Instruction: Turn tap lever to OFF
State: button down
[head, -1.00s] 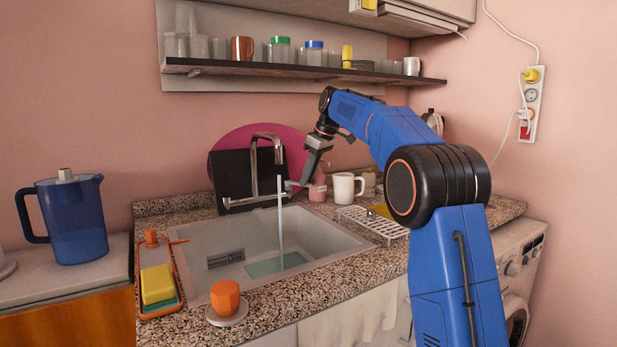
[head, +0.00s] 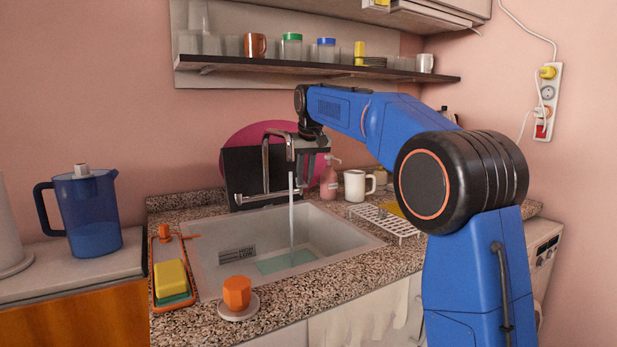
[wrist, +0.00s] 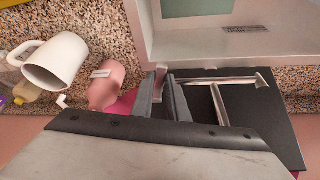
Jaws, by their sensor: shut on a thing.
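The chrome tap (head: 266,160) stands at the back of the sink (head: 345,237), and a stream of water (head: 291,215) falls from its spout into the basin. In the wrist view the tap body (wrist: 220,80) lies to the right of my gripper's fingers. My gripper (head: 301,188) points down at the right end of the tap. In the wrist view my gripper (wrist: 160,80) is shut on the tap lever (wrist: 160,70), a small light piece between the fingertips. Most of the lever is hidden by the fingers.
A pink soap bottle (head: 329,180) and a white mug (head: 355,185) stand close to the right of my gripper. A black board (head: 240,165) and a magenta disc lean behind the tap. A white rack (head: 385,222) lies right of the sink. A shelf (head: 290,68) runs above.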

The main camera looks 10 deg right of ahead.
jog(key=shift+a+m, duration=0.3)
jog(key=shift+m, duration=0.1)
jog(key=c, duration=1.7)
grip_release()
